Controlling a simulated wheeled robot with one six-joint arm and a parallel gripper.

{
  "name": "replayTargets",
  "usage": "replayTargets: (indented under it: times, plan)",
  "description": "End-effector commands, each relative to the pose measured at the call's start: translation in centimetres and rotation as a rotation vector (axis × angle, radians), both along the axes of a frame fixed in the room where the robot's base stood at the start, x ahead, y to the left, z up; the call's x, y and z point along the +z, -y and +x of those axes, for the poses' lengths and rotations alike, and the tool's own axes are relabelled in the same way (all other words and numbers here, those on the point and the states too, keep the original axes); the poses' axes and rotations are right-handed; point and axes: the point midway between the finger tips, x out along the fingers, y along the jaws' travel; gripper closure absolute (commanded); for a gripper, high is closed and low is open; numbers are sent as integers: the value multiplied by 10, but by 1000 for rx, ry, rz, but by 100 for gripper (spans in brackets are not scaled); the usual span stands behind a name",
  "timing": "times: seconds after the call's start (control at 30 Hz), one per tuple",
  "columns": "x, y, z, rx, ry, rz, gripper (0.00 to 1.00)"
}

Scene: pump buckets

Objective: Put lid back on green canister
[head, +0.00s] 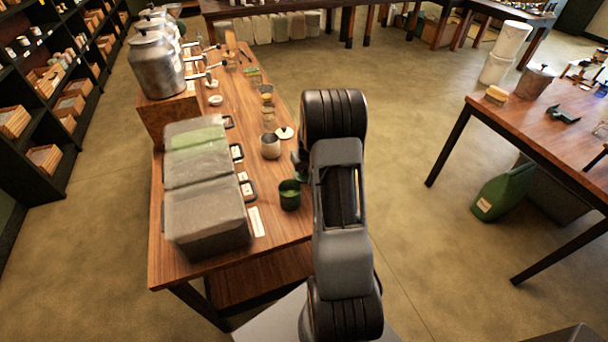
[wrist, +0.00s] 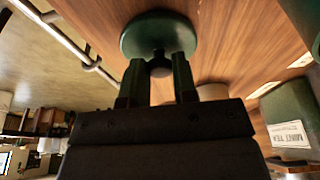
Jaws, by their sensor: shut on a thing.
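The green canister (head: 290,196) stands upright and open on the wooden workbench, near its right edge in the head view. My gripper (wrist: 160,68) is shut on the small dark knob of the round green lid (wrist: 158,36) in the wrist view. The lid is held at the fingertips, with wooden tabletop behind it. In the head view my arm hides most of the gripper and lid, just right of and beyond the canister. The lid is apart from the canister.
A steel canister (head: 270,146) and a pale round lid (head: 285,132) lie beyond the green canister. Grey bins (head: 205,205) fill the bench's left side, and metal pump buckets (head: 157,65) stand at the back.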

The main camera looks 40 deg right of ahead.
Motion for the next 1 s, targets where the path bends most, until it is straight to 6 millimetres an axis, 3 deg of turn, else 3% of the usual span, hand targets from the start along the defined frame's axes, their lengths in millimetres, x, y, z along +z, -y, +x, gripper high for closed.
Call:
replayTargets:
  times: [0.37, 1.0]
  plan:
    - [4, 0, 0, 0, 0, 0, 83]
    - [31, 0, 0, 0, 1, 0, 83]
